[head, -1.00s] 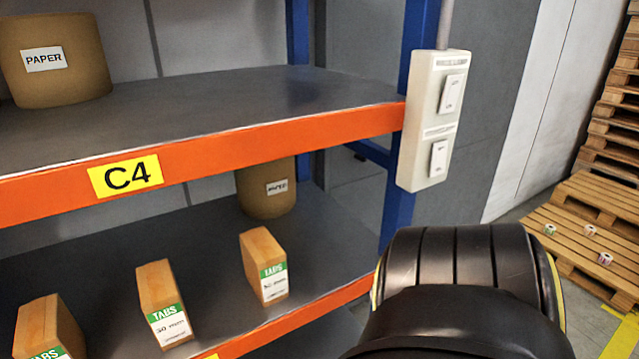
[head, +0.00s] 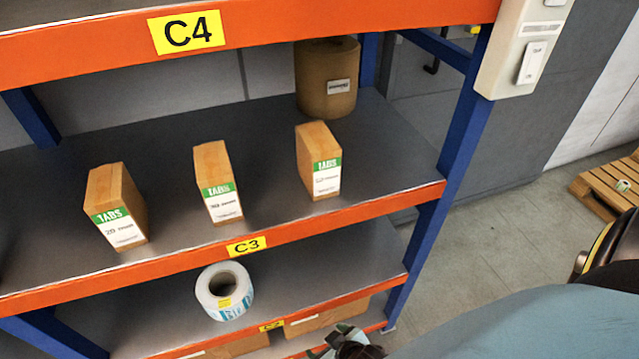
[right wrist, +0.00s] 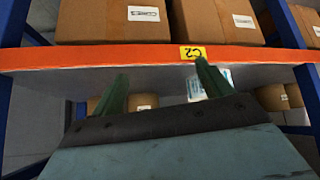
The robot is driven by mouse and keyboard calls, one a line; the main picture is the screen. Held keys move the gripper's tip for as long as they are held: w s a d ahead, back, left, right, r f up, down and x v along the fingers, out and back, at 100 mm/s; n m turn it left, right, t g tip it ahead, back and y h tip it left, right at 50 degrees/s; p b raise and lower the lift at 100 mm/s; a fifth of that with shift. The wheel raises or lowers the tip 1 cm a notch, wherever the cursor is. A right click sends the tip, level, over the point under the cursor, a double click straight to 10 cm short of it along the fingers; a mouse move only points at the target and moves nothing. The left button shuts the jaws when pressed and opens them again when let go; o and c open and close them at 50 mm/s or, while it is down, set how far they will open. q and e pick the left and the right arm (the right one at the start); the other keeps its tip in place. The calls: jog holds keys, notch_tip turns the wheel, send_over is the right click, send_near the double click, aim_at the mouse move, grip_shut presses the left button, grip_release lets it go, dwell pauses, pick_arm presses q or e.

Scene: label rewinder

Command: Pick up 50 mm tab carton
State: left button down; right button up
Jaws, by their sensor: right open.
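Three brown tab cartons with green and white labels stand in a row on the shelf with the C3 tag. The rightmost carton (head: 318,160) has a blurred label that seems to read 50 mm. The middle carton (head: 217,182) seems to read 30 mm, and the left carton (head: 116,207) 20 mm. My right gripper (head: 345,342) is low at the bottom edge of the head view, below the cartons and partly cut off. The right wrist view shows its two green fingers (right wrist: 163,85) apart and empty, facing the C2 beam. My left gripper is out of view.
The orange C3 beam (head: 190,258) runs under the cartons, and the C4 beam (head: 300,35) is above. A label roll (head: 224,291) lies on the shelf below. A paper roll (head: 327,80) stands behind the rightmost carton. A blue post (head: 462,135) bounds the right side.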

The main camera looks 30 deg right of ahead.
jog(key=w+d+r+m+t+h+b, duration=0.15)
jog(key=w+r+t, duration=0.4)
jog(key=r, duration=1.05)
jog(key=m+t+h+b, duration=0.2)
jog(key=m+t+h, duration=0.1)
jog(key=t, duration=0.1)
send_near(326, 174)
jog(key=x, duration=0.2)
jog(key=shift+n, duration=0.25)
jog(key=x, duration=0.7)
jog(key=shift+w+f, duration=0.1)
jog(key=shift+f, duration=0.05)
jog(key=shift+w+d, duration=0.2)
jog(key=shift+w, duration=0.5)
jog(key=shift+b+x, duration=0.35)
jog(key=shift+x, duration=1.85)
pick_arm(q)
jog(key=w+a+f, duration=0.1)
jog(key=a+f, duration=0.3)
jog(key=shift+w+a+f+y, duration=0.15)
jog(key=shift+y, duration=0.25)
pick_arm(e)
jog(key=shift+d+r, duration=0.1)
jog(key=shift+r, duration=0.25)
jog(key=c, duration=1.2)
